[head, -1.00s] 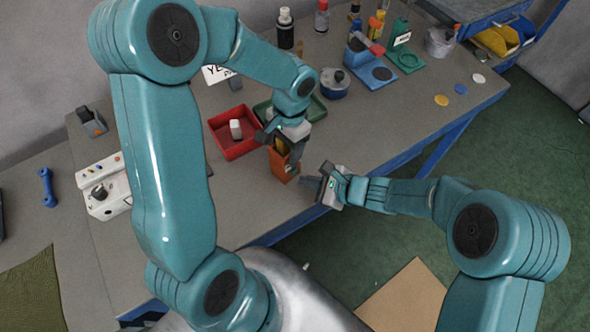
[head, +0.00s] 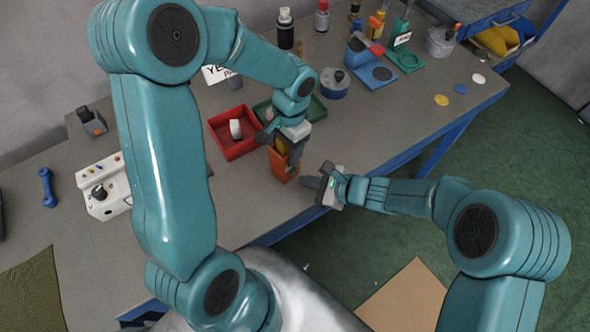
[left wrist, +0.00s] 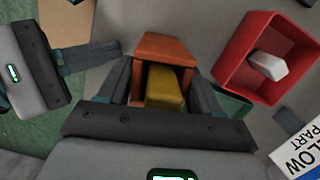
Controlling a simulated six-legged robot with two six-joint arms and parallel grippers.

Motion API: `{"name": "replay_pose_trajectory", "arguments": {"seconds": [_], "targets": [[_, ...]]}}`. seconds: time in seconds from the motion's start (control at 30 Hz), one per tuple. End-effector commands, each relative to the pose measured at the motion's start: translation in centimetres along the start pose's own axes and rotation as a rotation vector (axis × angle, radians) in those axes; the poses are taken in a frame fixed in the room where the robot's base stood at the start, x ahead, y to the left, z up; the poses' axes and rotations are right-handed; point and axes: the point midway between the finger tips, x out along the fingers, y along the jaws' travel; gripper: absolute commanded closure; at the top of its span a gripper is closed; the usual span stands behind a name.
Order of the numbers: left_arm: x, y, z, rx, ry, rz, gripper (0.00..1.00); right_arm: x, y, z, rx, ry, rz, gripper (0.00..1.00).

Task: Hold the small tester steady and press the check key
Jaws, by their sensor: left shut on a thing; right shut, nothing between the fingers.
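The small tester looks to be the orange block-like unit (head: 283,170) near the front edge of the bench. My left gripper (head: 285,152) reaches down over it from above and is shut on it. In the left wrist view, the orange unit (left wrist: 165,47) stands between the two dark fingers, with a yellow part (left wrist: 164,88) on its near side. My right gripper (head: 306,183) is shut and empty, just right of the tester, its fingers pointing at it. In the left wrist view, its fingers (left wrist: 112,52) come in from the left. I cannot make out the check key.
A red tray (head: 216,124) with a white piece (head: 236,129) and a green tray (head: 316,107) lie behind the tester. A white control box (head: 103,187) stands to the left. A blue round pot (head: 335,84) is behind.

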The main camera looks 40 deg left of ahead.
Motion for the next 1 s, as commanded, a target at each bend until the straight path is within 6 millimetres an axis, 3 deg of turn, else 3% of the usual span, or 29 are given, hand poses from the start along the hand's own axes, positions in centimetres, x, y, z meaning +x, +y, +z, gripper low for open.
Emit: {"name": "replay_pose_trajectory", "arguments": {"seconds": [1.0], "targets": [[-0.03,-0.01,-0.01,0.000,0.001,0.000,0.74,0.66,-0.37,0.39,0.000,0.000,0.000,1.00]]}}
